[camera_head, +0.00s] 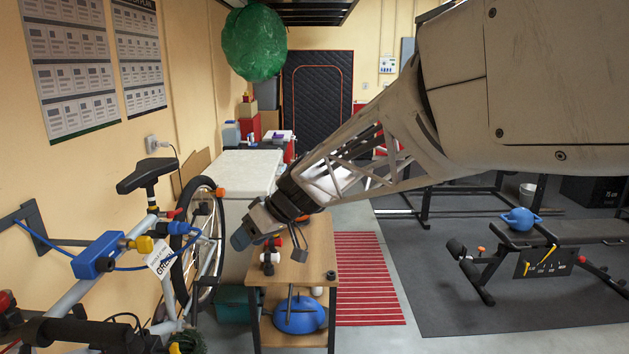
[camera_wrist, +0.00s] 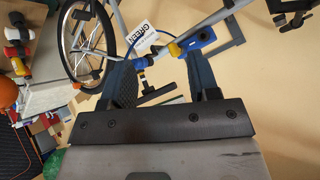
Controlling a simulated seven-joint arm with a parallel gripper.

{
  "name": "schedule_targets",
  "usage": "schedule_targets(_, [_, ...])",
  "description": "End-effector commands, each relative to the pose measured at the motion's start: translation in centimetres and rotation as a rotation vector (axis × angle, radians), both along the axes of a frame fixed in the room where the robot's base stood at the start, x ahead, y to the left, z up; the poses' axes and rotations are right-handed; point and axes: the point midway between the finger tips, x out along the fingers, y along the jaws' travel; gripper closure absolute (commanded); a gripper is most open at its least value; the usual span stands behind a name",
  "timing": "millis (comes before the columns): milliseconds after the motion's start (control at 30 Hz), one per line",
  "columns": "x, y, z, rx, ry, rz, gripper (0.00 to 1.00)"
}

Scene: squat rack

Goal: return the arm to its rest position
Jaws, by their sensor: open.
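My gripper (camera_head: 268,246) is in the middle of the head view, at the end of my arm, which reaches in from the upper right. It hangs above or in front of the small wooden table (camera_head: 322,250); the exact gap is hard to tell. In the wrist view its two dark fingers (camera_wrist: 160,78) stand wide apart, with nothing visibly held between them. Parts of the bicycle (camera_head: 200,235) show beyond the fingers, and it also shows in the wrist view (camera_wrist: 107,38).
The bicycle with a blue clamp (camera_head: 97,257) stands along the left wall. A white chest (camera_head: 240,172) stands behind. A green ball (camera_head: 254,43) hangs above. A bench (camera_head: 580,232) stands right; the striped mat (camera_head: 370,280) is clear.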

Motion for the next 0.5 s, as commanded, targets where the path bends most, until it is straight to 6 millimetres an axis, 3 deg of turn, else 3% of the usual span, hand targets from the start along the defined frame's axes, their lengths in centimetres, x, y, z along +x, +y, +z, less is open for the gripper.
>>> schedule_targets(33, [-1.4, -2.3, 0.4, -0.034, 0.019, -0.043, 0.45])
schedule_targets(200, [-6.1, -9.5, 0.5, -0.157, 0.099, -0.207, 0.45])
schedule_targets(500, [-15.6, -20.9, -0.9, -0.358, 0.201, -0.547, 0.45])
